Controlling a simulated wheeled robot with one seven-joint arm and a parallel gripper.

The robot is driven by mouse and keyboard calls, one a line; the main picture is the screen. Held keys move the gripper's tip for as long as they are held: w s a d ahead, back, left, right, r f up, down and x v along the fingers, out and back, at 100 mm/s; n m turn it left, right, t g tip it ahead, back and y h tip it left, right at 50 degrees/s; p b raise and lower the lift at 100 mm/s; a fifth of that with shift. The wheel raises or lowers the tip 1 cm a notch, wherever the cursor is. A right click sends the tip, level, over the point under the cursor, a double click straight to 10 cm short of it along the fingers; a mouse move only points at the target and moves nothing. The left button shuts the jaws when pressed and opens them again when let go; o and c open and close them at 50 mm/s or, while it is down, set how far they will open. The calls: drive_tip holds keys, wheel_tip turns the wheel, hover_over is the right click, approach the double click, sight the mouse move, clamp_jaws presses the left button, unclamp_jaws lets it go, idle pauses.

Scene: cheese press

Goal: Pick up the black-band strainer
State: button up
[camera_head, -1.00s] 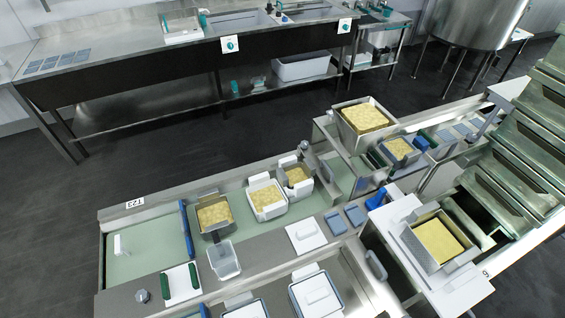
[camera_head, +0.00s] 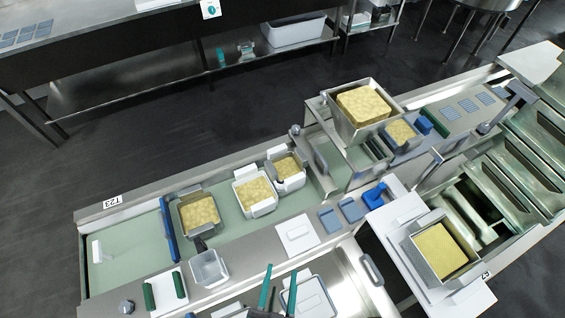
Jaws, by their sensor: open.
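A square dark-rimmed container (camera_head: 186,219) filled with yellow curd stands on the green belt at the left of the row; its dark rim best matches the black-band strainer, but I cannot read a band clearly.
A blue bar (camera_head: 168,231) lies across the belt just left of the dark-rimmed container. An empty translucent tub (camera_head: 209,269) stands in front of it. A white board (camera_head: 297,235) and blue pads (camera_head: 350,209) lie on the ledge. A large curd-filled steel mold (camera_head: 337,112) stands at the back.

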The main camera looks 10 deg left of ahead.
drive_tip(key=w+a+f+g+y, duration=0.2)
drive_tip(key=w+a+f+y, duration=0.25)
drive_tip(key=w+a, duration=0.8)
drive_tip(key=w+a+r+n+g+y, duration=0.1)
drive_tip(key=w+a+n+g+y, duration=0.15)
drive_tip(key=w+a, duration=0.5)
drive_tip(key=w+a+r+n+g+y, duration=0.1)
drive_tip(key=w+a+n+g, duration=0.3)
drive_tip(key=w, duration=0.6)
drive_tip(key=n+g+h, duration=0.3)
drive_tip(key=g+h, duration=0.2)
drive_tip(key=h, duration=0.2)
approach(271, 167)
drive_tip(key=shift+s+d+f+m, duration=0.1)
drive_tip(key=shift+s+d+m, duration=0.05)
drive_tip(key=shift+d+m, duration=0.1)
drive_tip(key=f, duration=0.4)
drive_tip(key=shift+w+a+f, duration=0.2)
drive_tip(key=shift+w, duration=0.1)
drive_tip(key=shift+w+a+f, duration=0.15)
drive_tip(key=shift+a+f, duration=0.05)
drive_tip(key=shift+f, duration=0.75)
drive_tip(key=shift+w+a+f, duration=0.1)
drive_tip(key=shift+a+f, duration=0.1)
drive_tip(key=shift+f, duration=0.75)
drive_tip(key=shift+w+a+f, duration=0.15)
drive_tip(key=shift+f, duration=0.8)
